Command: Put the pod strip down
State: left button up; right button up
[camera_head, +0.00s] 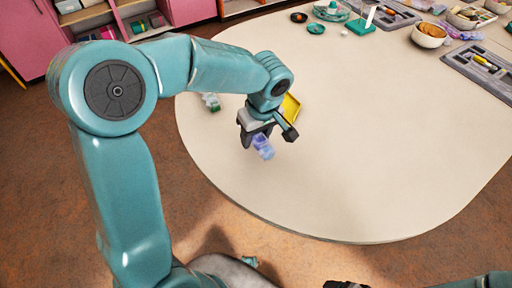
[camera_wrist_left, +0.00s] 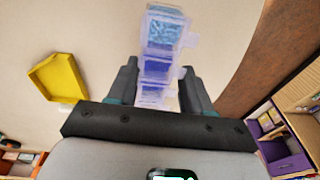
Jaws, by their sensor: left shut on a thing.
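The pod strip (camera_head: 264,148) is a short translucent purple-blue strip of small lidded boxes. My left gripper (camera_head: 267,137) is shut on it over the left part of the round table. In the left wrist view the strip (camera_wrist_left: 165,35) sticks out from between the fingers of the gripper (camera_wrist_left: 158,88), with blue beads visible in its far box. Its near end is partly hidden between the fingers. I cannot tell whether the strip touches the table. Only a dark piece of what looks like my right gripper (camera_head: 345,284) shows at the bottom edge of the head view.
The pale table (camera_head: 370,130) is clear to the right of and in front of the strip. A yellow tray (camera_head: 291,107) lies just behind the gripper. A small green-and-clear item (camera_head: 211,102) lies near the left edge. Bowls (camera_head: 429,35) and grey trays (camera_head: 480,66) stand at the back right.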

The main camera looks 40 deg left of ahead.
aim_at(256, 155)
pick_arm(q)
notch_tip(256, 155, down, 5)
jog(key=shift+r+b, duration=0.1)
jog(key=shift+b, duration=0.2)
jog(key=shift+f, duration=0.3)
jog(key=o, duration=1.3)
jog(key=shift+r, duration=0.1)
jog(key=shift+c, duration=0.2)
